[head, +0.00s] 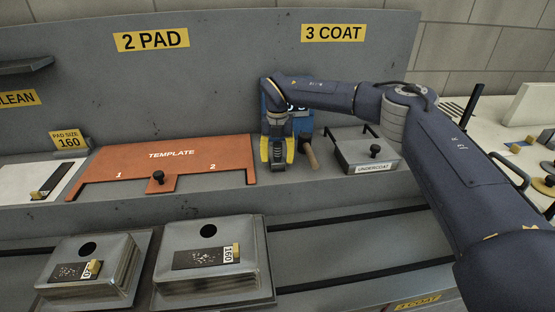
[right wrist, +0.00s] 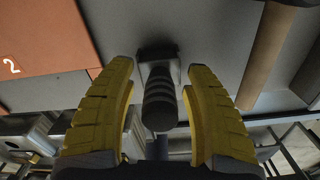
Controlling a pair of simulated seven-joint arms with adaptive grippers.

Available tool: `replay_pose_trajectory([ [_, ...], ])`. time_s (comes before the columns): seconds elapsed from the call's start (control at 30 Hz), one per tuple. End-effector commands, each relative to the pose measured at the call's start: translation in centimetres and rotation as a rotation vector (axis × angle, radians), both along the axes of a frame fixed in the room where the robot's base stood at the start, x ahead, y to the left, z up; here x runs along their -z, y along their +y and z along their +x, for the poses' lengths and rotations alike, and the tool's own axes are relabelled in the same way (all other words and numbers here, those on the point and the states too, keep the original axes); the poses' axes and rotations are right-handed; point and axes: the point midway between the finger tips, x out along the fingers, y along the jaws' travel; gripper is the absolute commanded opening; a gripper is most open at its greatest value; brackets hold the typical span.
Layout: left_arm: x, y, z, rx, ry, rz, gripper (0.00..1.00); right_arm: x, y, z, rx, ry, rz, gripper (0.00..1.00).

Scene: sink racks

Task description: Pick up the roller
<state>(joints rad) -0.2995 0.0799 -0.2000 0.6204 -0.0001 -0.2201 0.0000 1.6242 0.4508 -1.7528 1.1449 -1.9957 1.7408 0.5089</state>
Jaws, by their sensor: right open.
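My right gripper (head: 277,158) points down in front of the back panel, between the orange template and the undercoat tray. In the right wrist view its two yellow fingers (right wrist: 163,100) are open. A dark, ribbed, rounded handle (right wrist: 160,98) stands between them, with gaps on both sides; it appears to be the roller's handle, but the rest of it is hidden. A brown handle (head: 309,155) leans just right of the gripper; a brown cylinder (right wrist: 264,52) also shows to the right in the right wrist view. My left gripper is not in view.
A blue object (head: 303,123) is partly hidden behind my right gripper. The orange template board (head: 170,157) lies left, the undercoat tray (head: 355,153) right. Two metal blocks (head: 212,235) (head: 90,255) with black plates sit on the lower front shelf. My right arm spans the right side.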

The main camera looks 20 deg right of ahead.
Motion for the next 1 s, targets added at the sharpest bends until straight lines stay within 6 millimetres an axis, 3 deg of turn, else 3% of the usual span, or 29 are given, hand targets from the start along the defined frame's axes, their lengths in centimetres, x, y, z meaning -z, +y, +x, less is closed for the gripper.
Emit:
replay_pose_trajectory([
  [0.1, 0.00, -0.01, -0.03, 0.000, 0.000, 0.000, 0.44, -0.06, 0.01, 0.03, 0.000, -0.001, 0.000, 0.54],
  [0.57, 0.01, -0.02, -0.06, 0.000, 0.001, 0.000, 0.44, -0.09, 0.01, 0.03, -0.001, -0.001, 0.000, 0.01],
  [1.0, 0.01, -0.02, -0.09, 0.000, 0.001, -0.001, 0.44, -0.33, 0.02, 0.06, -0.001, -0.002, 0.000, 0.00],
])
